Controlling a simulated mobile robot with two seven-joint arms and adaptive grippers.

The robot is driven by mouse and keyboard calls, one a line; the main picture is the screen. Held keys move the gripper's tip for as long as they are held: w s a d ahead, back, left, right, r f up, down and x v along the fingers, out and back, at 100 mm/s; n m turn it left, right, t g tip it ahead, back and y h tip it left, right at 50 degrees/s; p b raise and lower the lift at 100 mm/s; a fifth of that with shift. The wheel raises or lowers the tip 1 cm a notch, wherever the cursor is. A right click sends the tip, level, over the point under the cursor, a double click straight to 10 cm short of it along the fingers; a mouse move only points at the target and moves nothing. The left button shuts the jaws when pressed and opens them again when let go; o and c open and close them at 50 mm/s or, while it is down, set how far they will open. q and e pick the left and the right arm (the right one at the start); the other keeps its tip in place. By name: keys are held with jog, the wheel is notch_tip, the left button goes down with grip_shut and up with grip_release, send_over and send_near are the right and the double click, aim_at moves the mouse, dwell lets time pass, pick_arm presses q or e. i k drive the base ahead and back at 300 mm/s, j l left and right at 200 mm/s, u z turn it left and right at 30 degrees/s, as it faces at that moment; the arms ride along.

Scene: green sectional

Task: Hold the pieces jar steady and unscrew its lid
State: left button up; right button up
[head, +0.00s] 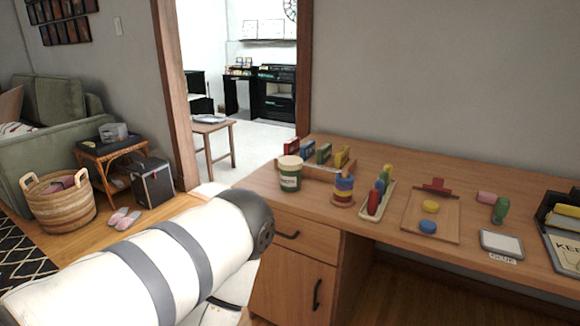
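The pieces jar (290,183) is green with a pale label and stands upright near the left end of the wooden desk. Its cream lid (290,161) sits on top of it. A large white arm link of mine with grey bands fills the lower left and ends in front of the desk's left end. Neither of my grippers shows in the head view, and nothing is seen touching the jar.
Behind the jar is a wooden tray (322,172) with coloured blocks. To its right are a ring stacker (343,191), a peg holder (367,213), a shape board (416,231), a white pad (501,243) and a dark organizer (562,249). Bare desktop lies between several of them.

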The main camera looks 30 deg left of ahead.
aim_at(290, 181)
jog(key=i+j+z, duration=0.15)
jog(key=j+z, duration=0.3)
jog(key=j, duration=0.4)
jog(key=j+z, duration=0.45)
jog(key=j, duration=0.4)
jog(key=k+j+z, duration=0.15)
jog(key=j+z, duration=0.3)
jog(key=j, duration=0.45)
